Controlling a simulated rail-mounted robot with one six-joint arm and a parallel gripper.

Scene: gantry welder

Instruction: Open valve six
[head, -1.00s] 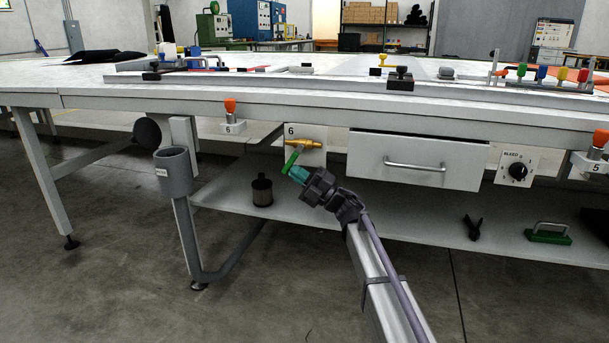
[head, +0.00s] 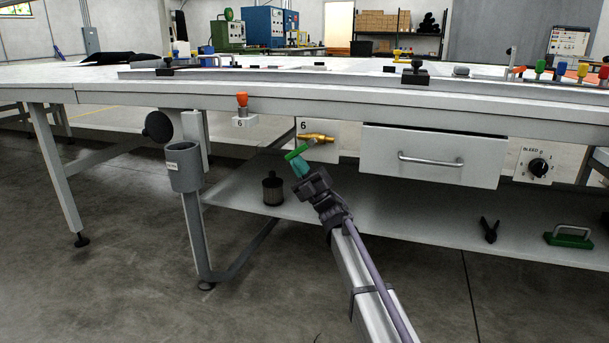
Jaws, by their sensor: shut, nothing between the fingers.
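Valve six is on a white plate marked 6 (head: 330,128) under the table edge. Its brass body (head: 316,138) lies roughly level, and its lever with a green grip (head: 297,152) slants down to the left from it. My gripper (head: 299,165) has teal fingers that are shut and empty. The fingertips are right below the green grip, apparently against it; contact is too small to confirm. A second tag 6 (head: 239,121) sits under an orange-topped fitting (head: 242,100) to the left.
A drawer (head: 435,155) is right of the valve, with a BLEED dial (head: 538,167) beyond it. A grey cup (head: 185,170) is on the left. The lower shelf (head: 390,215) holds a dark canister (head: 272,190), black pliers (head: 490,230) and a green-based handle (head: 568,237).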

